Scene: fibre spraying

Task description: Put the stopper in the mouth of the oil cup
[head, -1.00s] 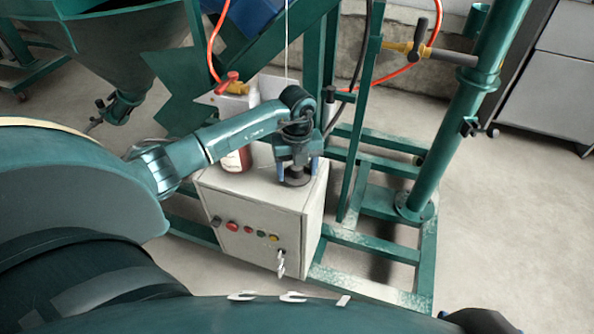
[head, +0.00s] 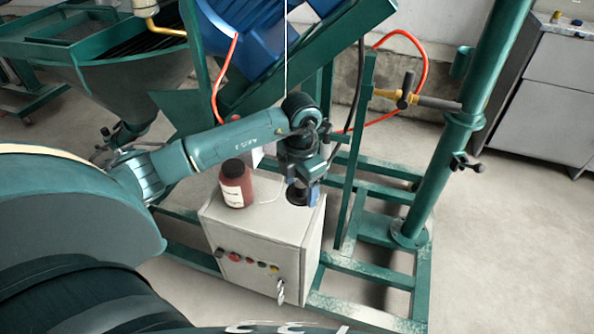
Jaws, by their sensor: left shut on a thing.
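My left gripper (head: 302,194) hangs fingers-down above the right part of the top of a pale control box (head: 266,220). It is shut on a dark round piece (head: 297,194), which looks like the stopper; the fingers hide part of it. A brown-red bottle (head: 236,186) with a dark top and white label stands upright on the box, left of the gripper and apart from it. I cannot make out the oil cup for certain; my left arm covers the area behind the box top. My right gripper is not in view.
A green frame (head: 345,190) rises close to the right of the box. An orange hose (head: 427,60) and a brass valve (head: 388,94) are at upper right. The floor at right (head: 500,240) is clear.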

